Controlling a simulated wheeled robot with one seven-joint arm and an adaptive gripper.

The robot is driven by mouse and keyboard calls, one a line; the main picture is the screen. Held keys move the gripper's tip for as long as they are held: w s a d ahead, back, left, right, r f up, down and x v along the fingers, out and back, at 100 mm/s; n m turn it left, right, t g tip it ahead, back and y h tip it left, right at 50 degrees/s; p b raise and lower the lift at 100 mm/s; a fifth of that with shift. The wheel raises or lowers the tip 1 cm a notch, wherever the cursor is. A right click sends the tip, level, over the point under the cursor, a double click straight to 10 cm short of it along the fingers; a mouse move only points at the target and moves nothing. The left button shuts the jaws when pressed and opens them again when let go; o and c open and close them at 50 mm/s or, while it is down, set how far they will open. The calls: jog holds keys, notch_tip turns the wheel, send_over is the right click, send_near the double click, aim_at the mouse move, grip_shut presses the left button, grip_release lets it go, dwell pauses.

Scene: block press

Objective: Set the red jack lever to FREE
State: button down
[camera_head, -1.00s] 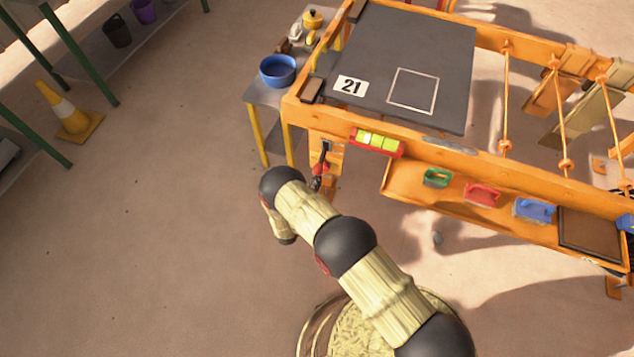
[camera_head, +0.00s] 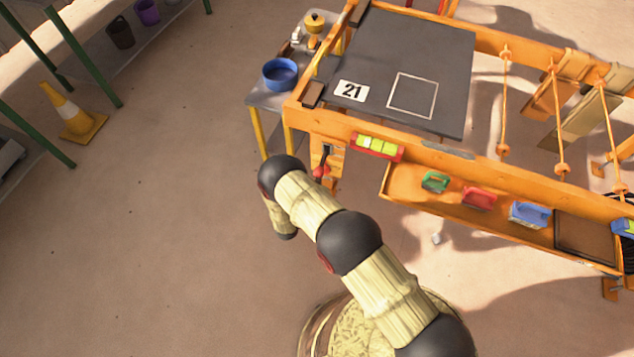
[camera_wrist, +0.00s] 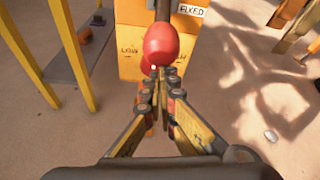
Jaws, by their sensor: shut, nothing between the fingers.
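The red jack lever, a dark rod with a round red knob (camera_wrist: 161,45), hangs from the orange panel (camera_wrist: 186,26) in the wrist view. A white FIXED label (camera_wrist: 191,10) sits beside the rod at upper right. No FREE label is readable. My gripper (camera_wrist: 161,75) is shut and empty, its fingertips just below the knob; I cannot tell if they touch it. In the head view the lever knob (camera_head: 320,172) shows small on the front leg of the orange frame, and my arm hides the gripper.
A traffic cone (camera_head: 75,115) is far left. The floor at left is open.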

jog(key=r, duration=0.1)
jog(key=g+y+p, duration=0.1)
jog(key=g+p, duration=0.3)
jog(key=p, duration=0.5)
send_near(319, 172)
jog(key=x, duration=0.5)
jog(key=shift+s+d, duration=0.1)
jog(key=shift+d, duration=0.05)
jog(key=shift+r+g+y+p, duration=0.5)
jog(key=shift+r+p, duration=0.1)
jog(key=shift+r, duration=0.85)
jog(key=shift+w+r, duration=0.2)
jog(key=shift+w, duration=0.05)
